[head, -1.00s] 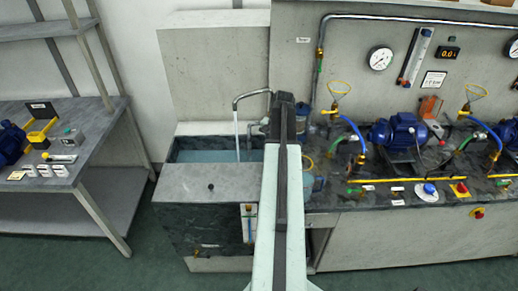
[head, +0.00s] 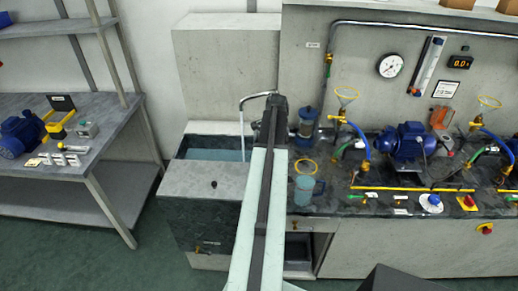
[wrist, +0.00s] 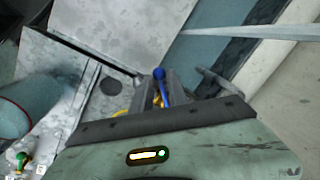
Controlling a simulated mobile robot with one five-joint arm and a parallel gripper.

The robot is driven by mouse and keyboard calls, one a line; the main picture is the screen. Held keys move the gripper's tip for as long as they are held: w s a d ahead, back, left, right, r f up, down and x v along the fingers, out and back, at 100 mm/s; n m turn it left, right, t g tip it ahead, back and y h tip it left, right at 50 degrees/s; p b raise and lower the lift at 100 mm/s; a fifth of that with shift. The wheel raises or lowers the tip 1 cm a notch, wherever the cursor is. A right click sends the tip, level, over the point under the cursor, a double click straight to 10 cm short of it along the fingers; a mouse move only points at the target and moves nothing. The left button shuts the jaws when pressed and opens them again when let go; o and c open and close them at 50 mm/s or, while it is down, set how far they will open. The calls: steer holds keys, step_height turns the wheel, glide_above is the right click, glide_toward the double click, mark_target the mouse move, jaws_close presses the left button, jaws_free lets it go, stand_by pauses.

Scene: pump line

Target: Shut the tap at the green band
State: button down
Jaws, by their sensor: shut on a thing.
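In the wrist view my gripper (wrist: 161,92) is shut on a slim blue lever (wrist: 161,82) with a round blue knob, beside the sink. In the head view my arm hides the lever and most of the gripper. Water runs from the curved spout (head: 258,96) into the sink (head: 215,155). A green band (head: 328,68) shows on the upright pipe at the back panel. A small green-handled tap (head: 360,197) is at the bench front, well right of my gripper. I cannot tell whether the held lever bears a green band.
A clear jug with a yellow rim (head: 306,188) stands right of my arm. A blue pump (head: 405,142) and hoses fill the bench to the right. A side table (head: 110,150) is at left, with open floor between.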

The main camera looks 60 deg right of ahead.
steer(key=shift+s+d, duration=0.35)
steer(key=c, duration=1.5)
jaws_free()
steer(key=shift+d, duration=0.15)
steer(key=shift+r, duration=0.1)
steer(key=r+p, duration=0.2)
steer(key=s+r+p, duration=0.1)
steer(key=r+p, duration=0.2)
steer(key=a+r+p, duration=0.1)
steer(key=r+p, duration=0.1)
steer(key=shift+s+r+p, duration=0.2)
steer(key=shift+p, duration=0.15)
